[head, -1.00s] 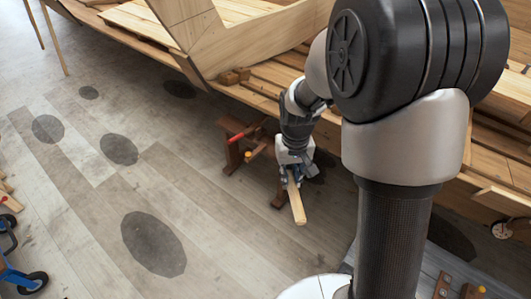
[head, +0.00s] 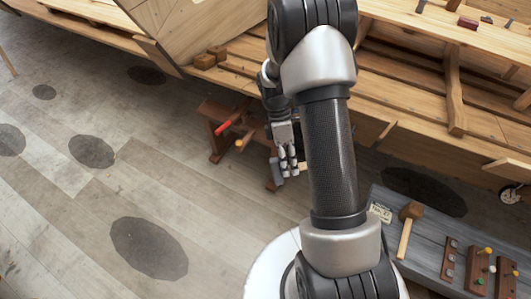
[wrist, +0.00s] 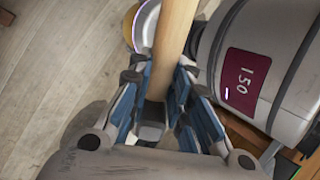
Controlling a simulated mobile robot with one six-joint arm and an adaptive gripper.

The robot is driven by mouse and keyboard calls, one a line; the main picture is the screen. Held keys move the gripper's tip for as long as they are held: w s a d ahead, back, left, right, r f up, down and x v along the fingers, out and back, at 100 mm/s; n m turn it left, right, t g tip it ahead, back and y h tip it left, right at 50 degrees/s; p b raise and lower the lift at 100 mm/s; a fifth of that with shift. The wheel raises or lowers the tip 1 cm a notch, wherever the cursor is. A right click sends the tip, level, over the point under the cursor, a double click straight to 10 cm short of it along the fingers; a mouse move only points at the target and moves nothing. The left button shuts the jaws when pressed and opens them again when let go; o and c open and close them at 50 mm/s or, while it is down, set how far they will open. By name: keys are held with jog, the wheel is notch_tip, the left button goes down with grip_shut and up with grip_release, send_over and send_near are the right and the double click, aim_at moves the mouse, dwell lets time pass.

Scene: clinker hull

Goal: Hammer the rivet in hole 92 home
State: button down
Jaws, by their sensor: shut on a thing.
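My gripper (head: 287,165) hangs low over the floor beside the hull, partly behind my own arm in the head view. It is shut on a pale wooden handle (wrist: 176,35), which runs up out of the top of the wrist view. Only a short bit of the handle (head: 303,166) shows in the head view; its far end is hidden. The clinker hull (head: 165,45) of light planks stretches across the back. I cannot make out hole 92 or its rivet in either view.
A grey bench (head: 390,240) at the lower right bears a wooden mallet (head: 410,212) and several brown racks with small tools. A brown trestle (head: 215,108) with red- and yellow-handled tools stands left of my gripper. The floor (head: 60,220) at left is clear.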

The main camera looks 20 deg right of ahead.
jog(key=w+d+f+n+t+h+b, duration=0.1)
jog(key=w+d+f+n+t+h, duration=0.15)
jog(key=n+h, duration=0.55)
jog(key=w+d+f+n+t+h+b, duration=0.1)
jog(key=w+d+n+h, duration=0.2)
jog(key=n+h, duration=0.45)
jog(key=w+a+f+n+t, duration=0.2)
jog(key=w+n+t, duration=0.3)
jog(key=t, duration=0.3)
jog(key=w+a+f+n+t+h, duration=0.1)
jog(key=w+f+n+t, duration=0.3)
jog(key=t, duration=0.4)
jog(key=shift+w+a+n+t, duration=0.35)
jog(key=shift+w+a+n, duration=0.35)
jog(key=shift+a+n, duration=0.1)
jog(key=shift+a, duration=0.1)
jog(key=shift+r, duration=0.1)
